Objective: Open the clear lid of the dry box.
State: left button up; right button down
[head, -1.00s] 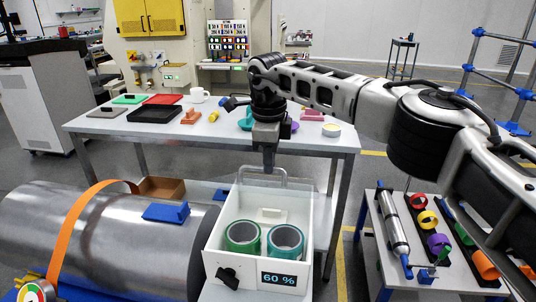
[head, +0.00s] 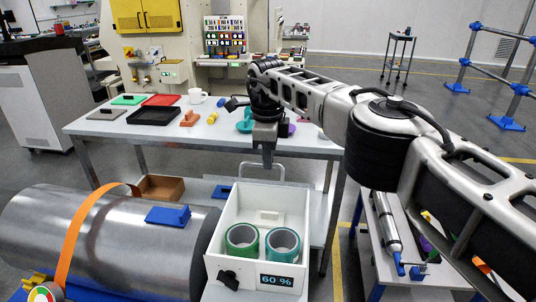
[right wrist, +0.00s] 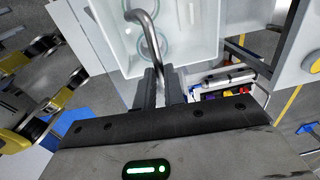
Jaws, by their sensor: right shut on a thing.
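The white dry box (head: 215,250) stands open-topped to my view, with a "60 %" display (head: 277,282) and a black knob on its front. A green ring (head: 241,241) and a teal ring (head: 283,244) sit inside. The clear lid itself is hard to make out; its bent metal handle (head: 279,166) stands at the box's far side and also shows in the right wrist view (right wrist: 150,33). My right gripper (head: 267,165) is shut on the handle, its fingers (right wrist: 160,88) on either side of the bar. My left gripper is out of view.
A large metal cylinder (head: 130,240) with an orange strap lies close left of the box. A workbench (head: 100,127) with trays and a mug stands behind. A low side table (head: 375,265) holding a silver cylinder is at right, partly covered by my right arm.

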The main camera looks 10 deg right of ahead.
jog(key=shift+w+d+f, duration=0.15)
jog(key=shift+d+f, duration=0.2)
jog(key=c, duration=1.5)
grip_release()
jog(key=shift+w+f, duration=0.1)
jog(key=shift+c, duration=0.2)
jog(key=shift+o, duration=0.3)
jog(key=shift+w+f, duration=0.15)
jog(key=shift+w, duration=0.15)
jog(key=shift+s+a+r, duration=0.15)
jog(key=shift+r, duration=0.1)
